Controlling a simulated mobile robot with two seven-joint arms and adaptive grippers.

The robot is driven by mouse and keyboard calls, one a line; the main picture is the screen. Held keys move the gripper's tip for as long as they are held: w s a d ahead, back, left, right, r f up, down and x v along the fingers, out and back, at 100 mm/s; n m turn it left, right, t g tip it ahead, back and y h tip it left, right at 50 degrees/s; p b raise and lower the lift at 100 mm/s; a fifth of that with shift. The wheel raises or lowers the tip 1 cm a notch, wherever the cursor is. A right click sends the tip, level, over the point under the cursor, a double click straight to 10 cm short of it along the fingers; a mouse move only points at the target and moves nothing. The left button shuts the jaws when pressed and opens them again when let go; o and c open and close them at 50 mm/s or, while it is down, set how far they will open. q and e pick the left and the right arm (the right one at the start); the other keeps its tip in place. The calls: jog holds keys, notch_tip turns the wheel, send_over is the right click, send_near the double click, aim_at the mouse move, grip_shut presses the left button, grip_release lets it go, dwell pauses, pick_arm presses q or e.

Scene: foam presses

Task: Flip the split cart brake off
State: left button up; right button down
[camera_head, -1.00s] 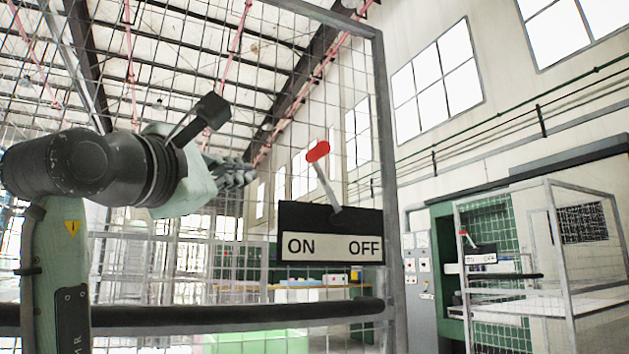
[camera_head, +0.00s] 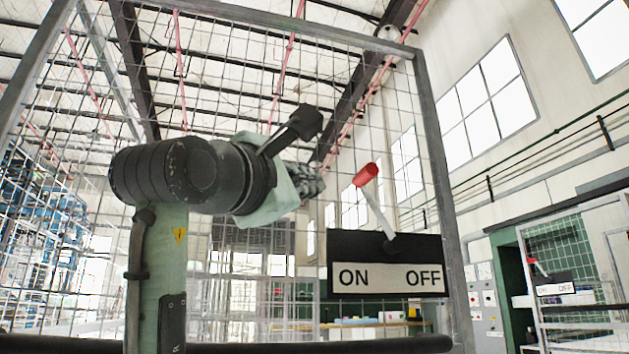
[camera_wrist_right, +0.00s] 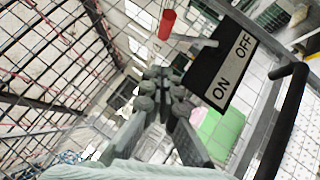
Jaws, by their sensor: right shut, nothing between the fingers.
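The split cart brake is a lever with a red handle (camera_head: 367,174) and a pale shaft, rising from a black and white ON/OFF plate (camera_head: 387,279). The lever leans up and to the left, toward the ON side. My right gripper (camera_head: 316,182) is shut and empty, to the left of the red handle and apart from it. In the right wrist view the shut fingers (camera_wrist_right: 160,86) lie below the red handle (camera_wrist_right: 167,23), left of the plate (camera_wrist_right: 221,72). My left gripper is not in view.
The plate sits on a wire mesh cart panel with a grey frame post (camera_head: 440,190) at its right. A black bar (camera_head: 400,344) runs along the bottom. A second cart with a similar ON/OFF plate (camera_head: 556,289) stands farther right.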

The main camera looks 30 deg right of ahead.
aim_at(357, 178)
jog(key=x, duration=0.3)
jog(key=s+x, duration=0.1)
jog(key=x, duration=0.2)
jog(key=s+d+x, duration=0.1)
jog(key=x, duration=0.2)
jog(key=shift+w+r, duration=0.1)
jog(key=shift+r, duration=0.25)
jog(key=shift+d+r, duration=0.25)
jog(key=shift+d, duration=0.3)
jog(key=shift+r, duration=0.1)
